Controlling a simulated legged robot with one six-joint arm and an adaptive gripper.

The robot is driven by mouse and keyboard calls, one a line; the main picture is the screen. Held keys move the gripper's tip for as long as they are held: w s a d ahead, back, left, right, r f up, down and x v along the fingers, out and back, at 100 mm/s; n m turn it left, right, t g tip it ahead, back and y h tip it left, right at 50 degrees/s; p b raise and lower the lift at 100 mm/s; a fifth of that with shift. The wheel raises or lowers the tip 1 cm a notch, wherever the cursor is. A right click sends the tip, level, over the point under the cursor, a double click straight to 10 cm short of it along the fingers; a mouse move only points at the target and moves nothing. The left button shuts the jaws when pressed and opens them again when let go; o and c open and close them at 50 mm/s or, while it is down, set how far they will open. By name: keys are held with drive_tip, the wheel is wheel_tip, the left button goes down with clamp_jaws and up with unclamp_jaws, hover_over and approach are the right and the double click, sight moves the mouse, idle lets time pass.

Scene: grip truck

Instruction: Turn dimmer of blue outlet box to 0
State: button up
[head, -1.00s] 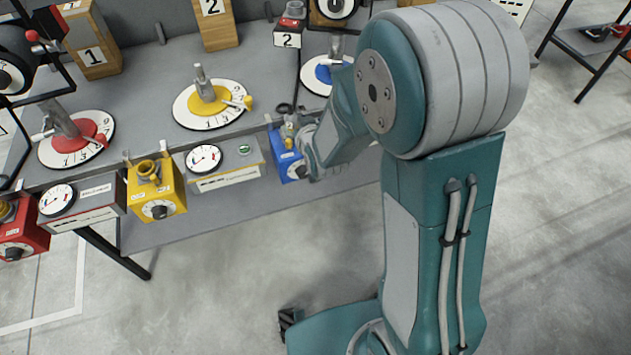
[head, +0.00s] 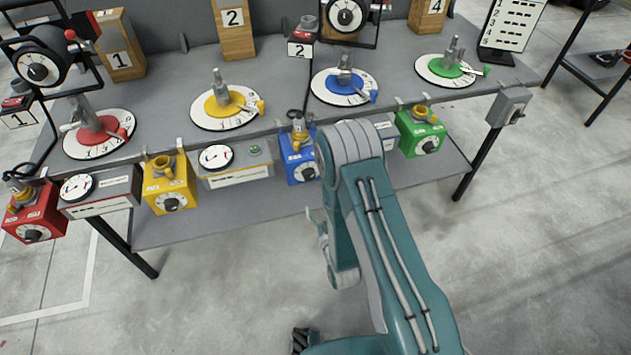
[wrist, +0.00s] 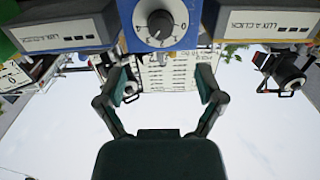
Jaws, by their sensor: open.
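The blue outlet box (head: 299,158) hangs at the table's front edge in the head view, partly hidden by my arm. Its black dimmer knob (head: 310,173) faces outward. In the wrist view the blue box (wrist: 88,20) is at the top, with the knob (wrist: 160,24) on a white dial with numbers including 0. The knob's exact setting is hard to read. My gripper (wrist: 163,84) is open and empty, its fingers apart below the dial in the picture and not touching the knob. In the head view my gripper is low in front of the box, largely hidden by my arm.
Yellow (head: 171,187), green (head: 420,134) and red (head: 35,215) outlet boxes hang along the same edge. A grey meter box (head: 235,170) is left of the blue box. A grey switch box (head: 508,107) is at the table's right. The floor in front is open.

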sight(310, 178)
drive_tip(key=x, duration=1)
drive_tip(key=shift+w+a, duration=0.1)
drive_tip(key=shift+w, duration=0.2)
drive_tip(key=c, duration=1.2)
